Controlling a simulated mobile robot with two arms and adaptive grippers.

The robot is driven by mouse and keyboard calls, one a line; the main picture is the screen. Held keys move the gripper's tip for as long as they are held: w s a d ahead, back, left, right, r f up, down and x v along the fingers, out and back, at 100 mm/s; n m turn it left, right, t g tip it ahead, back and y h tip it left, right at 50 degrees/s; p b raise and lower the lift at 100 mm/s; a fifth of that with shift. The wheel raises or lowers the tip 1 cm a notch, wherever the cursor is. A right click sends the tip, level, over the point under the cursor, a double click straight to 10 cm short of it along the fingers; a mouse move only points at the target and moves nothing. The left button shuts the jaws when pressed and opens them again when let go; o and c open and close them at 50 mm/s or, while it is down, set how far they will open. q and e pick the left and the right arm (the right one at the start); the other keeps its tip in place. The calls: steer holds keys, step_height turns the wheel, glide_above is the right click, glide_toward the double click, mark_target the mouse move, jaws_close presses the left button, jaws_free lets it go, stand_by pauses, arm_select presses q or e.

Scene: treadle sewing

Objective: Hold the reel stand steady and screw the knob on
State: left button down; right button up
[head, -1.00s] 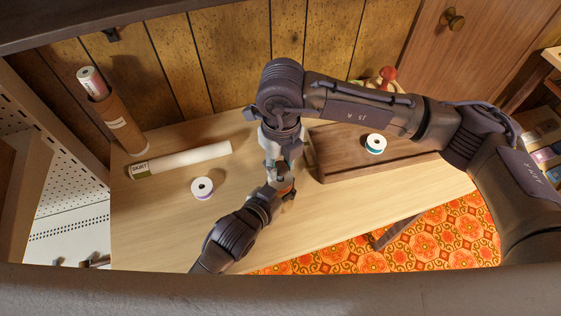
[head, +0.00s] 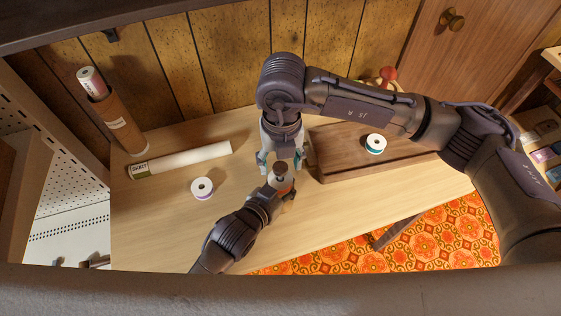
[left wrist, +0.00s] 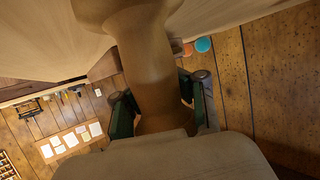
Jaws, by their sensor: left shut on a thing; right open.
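The reel stand (left wrist: 145,65) is a turned wooden piece with a narrow waist, filling the middle of the left wrist view. My left gripper (left wrist: 165,108) is shut on it, a finger on each side. In the head view my left gripper (head: 279,188) holds the stand low over the wooden table, largely hiding it. A small dark brown knob (head: 280,168) shows at the top of the stand; I cannot tell how tightly it sits. My right gripper (head: 280,160) points down above it, open, its fingers apart on either side of the knob.
A dark wooden sewing machine base (head: 345,165) with a teal-edged spool (head: 375,143) stands close on the right. On the table (head: 160,215) lie a white spool (head: 202,188) and a pale roll (head: 185,158). A brown tube (head: 122,122) stands at the back left. The front left is clear.

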arm_select(q)
steer(key=shift+f, duration=0.1)
arm_select(e)
step_height(320, 180, up, 11)
steer(key=shift+w, duration=0.1)
arm_select(q)
steer(key=c, duration=0.6)
jaws_free()
steer(key=shift+o, duration=0.2)
steer(key=v, duration=1.2)
arm_select(e)
steer(key=shift+f, duration=0.1)
